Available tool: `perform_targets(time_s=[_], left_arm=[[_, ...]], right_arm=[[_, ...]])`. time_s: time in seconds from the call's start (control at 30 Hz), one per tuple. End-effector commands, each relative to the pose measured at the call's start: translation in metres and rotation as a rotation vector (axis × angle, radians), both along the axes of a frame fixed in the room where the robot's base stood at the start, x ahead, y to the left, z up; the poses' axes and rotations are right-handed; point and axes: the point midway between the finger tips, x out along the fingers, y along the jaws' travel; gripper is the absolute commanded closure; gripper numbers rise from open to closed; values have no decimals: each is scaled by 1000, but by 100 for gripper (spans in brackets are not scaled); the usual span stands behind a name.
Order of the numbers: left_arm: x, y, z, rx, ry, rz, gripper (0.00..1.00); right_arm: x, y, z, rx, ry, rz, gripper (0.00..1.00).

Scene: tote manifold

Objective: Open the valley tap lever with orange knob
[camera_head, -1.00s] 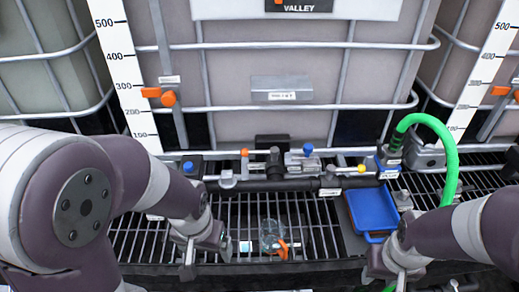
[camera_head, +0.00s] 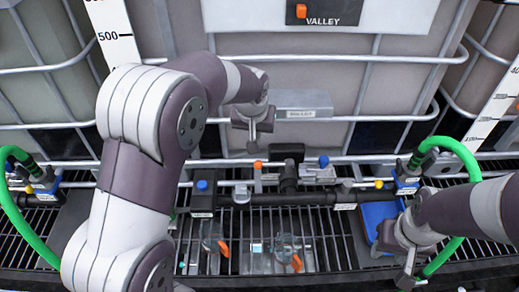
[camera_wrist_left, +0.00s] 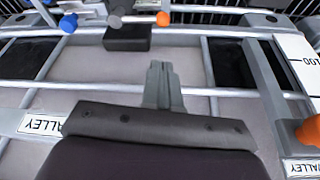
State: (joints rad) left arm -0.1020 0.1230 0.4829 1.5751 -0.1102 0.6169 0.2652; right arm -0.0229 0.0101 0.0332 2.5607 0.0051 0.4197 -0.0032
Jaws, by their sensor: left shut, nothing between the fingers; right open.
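The tap lever with the orange knob (camera_head: 257,164) stands on the black manifold (camera_head: 270,195) below the tote labelled VALLEY (camera_head: 330,20). The orange knob also shows at the top of the left wrist view (camera_wrist_left: 163,18), on the end of a thin grey lever. My left gripper (camera_head: 252,146) is shut and empty. It hangs in front of the tote, just above the orange knob in the head view, and appears apart from it. Its closed fingers show in the left wrist view (camera_wrist_left: 158,68). My right gripper (camera_head: 408,278) is open at the lower right, near the blue tray.
Blue-knobbed taps (camera_head: 202,185) (camera_head: 323,161) flank the orange one. A blue tray (camera_head: 376,218) lies to the right. Green hoses (camera_head: 455,150) rise at both sides. Clear vessels with orange handles (camera_head: 290,250) stand on the grating (camera_head: 330,230). Metal cage bars cross the tote.

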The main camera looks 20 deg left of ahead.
Motion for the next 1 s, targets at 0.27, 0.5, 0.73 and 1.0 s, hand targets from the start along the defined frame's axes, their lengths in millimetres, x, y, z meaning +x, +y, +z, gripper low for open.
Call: perform_targets(time_s=[0.27,0.5,0.73,1.0], left_arm=[[21,2,-56,1,4,0,100],[38,4,-104,1,3,-1,100],[49,5,-130,0,0,-1,100],[51,5,-135,1,-2,-1,100]], right_arm=[[0,0,12,0,0,0,57],[0,0,21,0,0,0,57],[0,0,25,0,0,0,57],[0,0,25,0,0,0,57]])
